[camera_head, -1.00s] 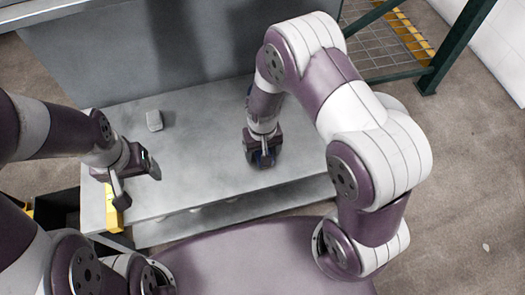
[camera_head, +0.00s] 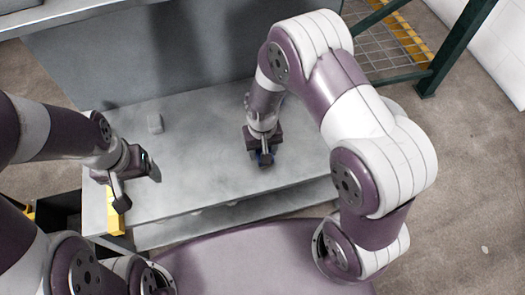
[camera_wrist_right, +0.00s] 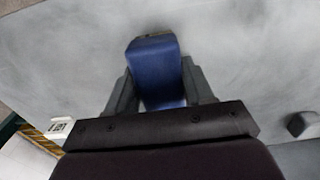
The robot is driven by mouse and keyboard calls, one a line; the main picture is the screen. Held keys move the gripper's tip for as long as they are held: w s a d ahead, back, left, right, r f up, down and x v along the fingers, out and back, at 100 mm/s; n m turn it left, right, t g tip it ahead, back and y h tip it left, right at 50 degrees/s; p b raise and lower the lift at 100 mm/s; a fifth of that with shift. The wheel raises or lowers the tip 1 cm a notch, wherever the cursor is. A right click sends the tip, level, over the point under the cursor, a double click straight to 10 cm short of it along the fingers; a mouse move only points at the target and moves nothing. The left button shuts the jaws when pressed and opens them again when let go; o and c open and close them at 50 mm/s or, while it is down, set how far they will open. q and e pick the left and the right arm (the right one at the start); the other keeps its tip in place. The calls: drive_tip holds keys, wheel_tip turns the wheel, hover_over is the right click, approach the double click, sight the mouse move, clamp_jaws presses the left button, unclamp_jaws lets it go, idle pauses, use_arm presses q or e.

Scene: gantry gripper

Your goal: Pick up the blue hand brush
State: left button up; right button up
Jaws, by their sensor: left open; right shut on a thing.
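The blue hand brush (camera_wrist_right: 157,68) fills the middle of the right wrist view, between the two dark fingers of my right gripper (camera_wrist_right: 160,92). The gripper is shut on it. In the head view, my right gripper (camera_head: 263,153) is low over the grey table, and only a small blue patch of the brush (camera_head: 265,159) shows under it. The rest of the brush is hidden by the gripper. I cannot tell whether the brush touches the table. My left gripper (camera_head: 138,186) is open and empty at the table's left end.
The grey metal table (camera_head: 205,165) is mostly clear. A black bin (camera_head: 60,212) is at the lower left. A green rack post (camera_head: 455,50) stands at the right.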

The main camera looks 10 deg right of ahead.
wheel_tip(320, 180, up, 3)
drive_tip(key=shift+f+p, duration=0.15)
drive_tip(key=shift+p, duration=0.3)
use_arm(q)
drive_tip(key=shift+r+p, duration=1.75)
drive_tip(key=shift+r, duration=0.9)
use_arm(e)
drive_tip(key=s+d+r, duration=0.5)
drive_tip(key=d+r, duration=0.1)
drive_tip(key=d, duration=0.4)
drive_tip(key=shift+s, duration=0.3)
